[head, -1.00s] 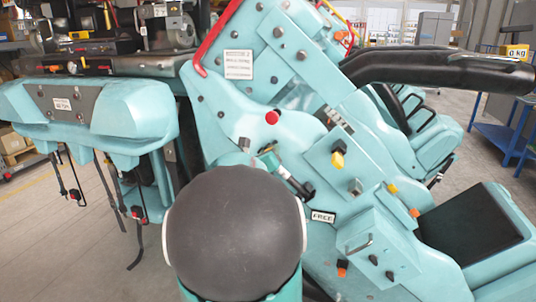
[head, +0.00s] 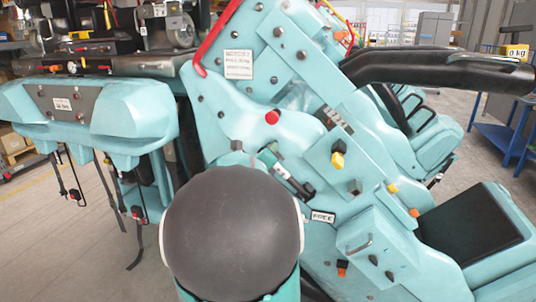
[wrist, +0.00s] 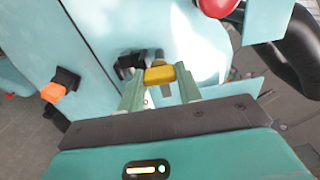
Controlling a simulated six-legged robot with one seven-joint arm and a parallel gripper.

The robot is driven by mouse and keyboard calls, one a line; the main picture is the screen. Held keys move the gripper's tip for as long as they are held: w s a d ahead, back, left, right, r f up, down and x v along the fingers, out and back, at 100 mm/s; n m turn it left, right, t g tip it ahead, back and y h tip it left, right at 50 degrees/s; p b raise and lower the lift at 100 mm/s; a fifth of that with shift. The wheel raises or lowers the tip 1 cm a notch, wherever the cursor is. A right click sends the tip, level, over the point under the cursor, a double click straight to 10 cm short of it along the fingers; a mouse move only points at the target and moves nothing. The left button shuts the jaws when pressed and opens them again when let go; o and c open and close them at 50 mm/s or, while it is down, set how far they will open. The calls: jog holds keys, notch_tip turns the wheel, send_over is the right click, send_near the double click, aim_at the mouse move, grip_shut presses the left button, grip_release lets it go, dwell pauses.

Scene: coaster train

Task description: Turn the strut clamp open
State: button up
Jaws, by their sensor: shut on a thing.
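In the wrist view, my gripper (wrist: 159,80) has its two pale green fingers shut on a small yellow piece, which looks like the handle of the strut clamp (wrist: 160,75). A grey post stands just behind the yellow piece, and a black fitting (wrist: 128,64) sits to its left, against the teal panel. In the head view my dark rounded arm link covers most of the gripper area. A dark strut-like part with a black end (head: 299,187) shows just to the upper right of that link. The clamp itself cannot be made out clearly there.
A red knob (head: 272,118) sits above my arm on the teal train body (head: 240,100). A yellow knob (head: 337,160) is to the right. A thick black padded bar (head: 430,68) reaches across the upper right. The wrist view shows an orange-and-black latch (wrist: 60,85) at left.

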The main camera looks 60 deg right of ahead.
jog(key=o, duration=1)
jog(key=shift+a, duration=0.1)
jog(key=a, duration=0.4)
jog(key=s+a, duration=0.1)
jog(key=a, duration=0.4)
jog(key=s+a, duration=0.1)
jog(key=a, duration=0.3)
jog(key=shift+a, duration=0.3)
